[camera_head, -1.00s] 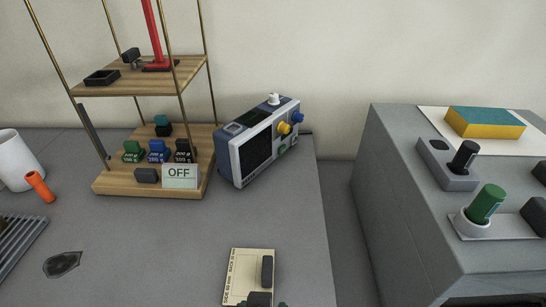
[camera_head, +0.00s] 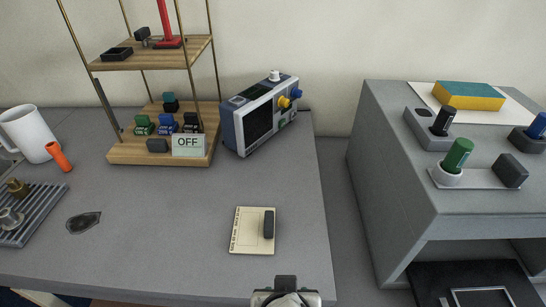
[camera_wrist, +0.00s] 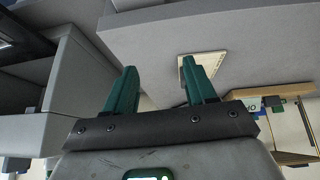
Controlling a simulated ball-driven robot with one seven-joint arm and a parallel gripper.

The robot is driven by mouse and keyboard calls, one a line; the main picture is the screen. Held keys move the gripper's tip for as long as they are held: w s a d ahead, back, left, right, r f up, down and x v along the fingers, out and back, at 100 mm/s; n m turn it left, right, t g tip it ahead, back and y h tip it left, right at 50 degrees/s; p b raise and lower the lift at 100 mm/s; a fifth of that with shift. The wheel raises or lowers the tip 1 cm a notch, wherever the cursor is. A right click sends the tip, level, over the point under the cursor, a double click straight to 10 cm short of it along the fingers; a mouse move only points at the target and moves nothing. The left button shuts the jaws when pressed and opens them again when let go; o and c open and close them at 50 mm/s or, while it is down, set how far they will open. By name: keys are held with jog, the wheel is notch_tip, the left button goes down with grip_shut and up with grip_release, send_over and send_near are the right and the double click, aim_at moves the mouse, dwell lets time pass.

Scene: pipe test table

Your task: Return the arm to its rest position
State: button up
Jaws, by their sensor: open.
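My gripper (camera_wrist: 158,63) shows in the wrist view with two dark green fingers spread apart and nothing between them. Part of my arm (camera_head: 285,296) shows at the bottom edge of the head view, in front of the table's near edge. The grey table (camera_head: 170,235) fills the left and middle of that view. A cream card (camera_head: 248,232) with a dark block (camera_head: 268,224) lies near its right end. In the wrist view the card (camera_wrist: 183,72) is partly hidden behind the right finger.
A wooden shelf (camera_head: 115,158) with an OFF sign (camera_head: 188,145) and a blue-grey instrument (camera_head: 257,119) stand at the back. A mug (camera_head: 30,133) is far left. A grey cabinet (camera_head: 390,160) stands right, across a gap. The table's middle is mostly clear.

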jog(key=s+d+f+g, duration=0.1)
jog(key=s+d+f, duration=0.1)
jog(key=d+f, duration=0.35)
jog(key=s+d+f+g, duration=0.2)
jog(key=s+d+f, duration=0.1)
jog(key=d, duration=0.6)
jog(key=s+d+f+g, duration=0.1)
jog(key=s+d+f, duration=0.1)
jog(key=d+f, duration=0.35)
jog(key=s+d+f+g, duration=0.1)
jog(key=s+d+f, duration=0.1)
jog(key=s+d, duration=0.3)
jog(key=shift+s, duration=1.2)
jog(key=shift+o, duration=0.2)
jog(key=shift+f, duration=0.1)
